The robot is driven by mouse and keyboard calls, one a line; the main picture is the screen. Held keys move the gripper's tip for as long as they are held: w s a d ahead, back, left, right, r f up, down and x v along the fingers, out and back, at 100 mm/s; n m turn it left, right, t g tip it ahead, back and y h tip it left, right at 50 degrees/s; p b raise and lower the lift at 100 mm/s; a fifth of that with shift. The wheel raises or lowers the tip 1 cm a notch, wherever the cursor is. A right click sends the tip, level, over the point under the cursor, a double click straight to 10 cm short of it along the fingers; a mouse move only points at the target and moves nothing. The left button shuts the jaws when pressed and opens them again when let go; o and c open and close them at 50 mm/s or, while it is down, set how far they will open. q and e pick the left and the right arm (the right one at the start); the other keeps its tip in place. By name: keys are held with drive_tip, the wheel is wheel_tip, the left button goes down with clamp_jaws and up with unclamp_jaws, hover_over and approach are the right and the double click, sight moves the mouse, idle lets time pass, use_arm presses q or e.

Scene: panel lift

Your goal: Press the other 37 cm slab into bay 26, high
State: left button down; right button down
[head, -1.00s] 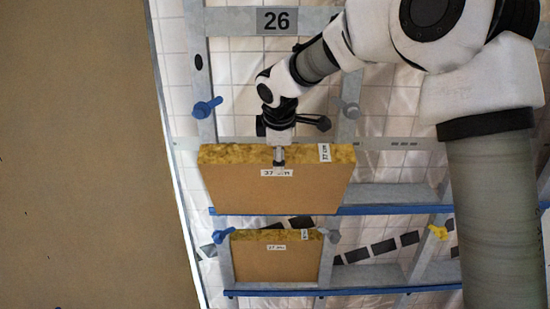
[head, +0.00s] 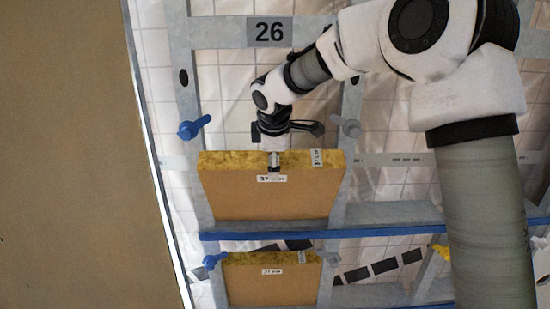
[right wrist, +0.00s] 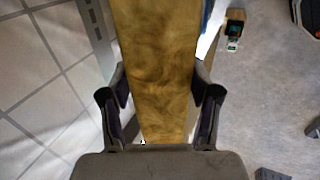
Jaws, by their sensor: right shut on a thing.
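A slab (head: 258,202) with a brown face, a fuzzy yellow top edge and 37 cm labels stands below the bay 26 plate (head: 270,31) in the head view. It sits between the two grey uprights, with its lower edge just above a blue-edged rail (head: 310,234). My right gripper (head: 273,168) is shut on the slab's top edge near the middle. In the right wrist view the slab's yellow edge (right wrist: 158,60) runs between the fingers. Whether the slab is fully seated in depth cannot be told. My left gripper is not in view.
A smaller labelled slab (head: 270,286) stands in the bay below. A blue knob (head: 194,127) is on the left upright and a grey knob (head: 348,127) on the right one. A large brown panel (head: 70,150) fills the left side. White tiles lie behind the frame.

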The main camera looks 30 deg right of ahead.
drive_tip(key=shift+w+r, duration=0.1)
drive_tip(key=shift+w, duration=0.2)
drive_tip(key=shift+s, duration=0.1)
idle(0.3)
drive_tip(key=shift+c, duration=1)
unclamp_jaws()
drive_tip(key=shift+f, duration=0.2)
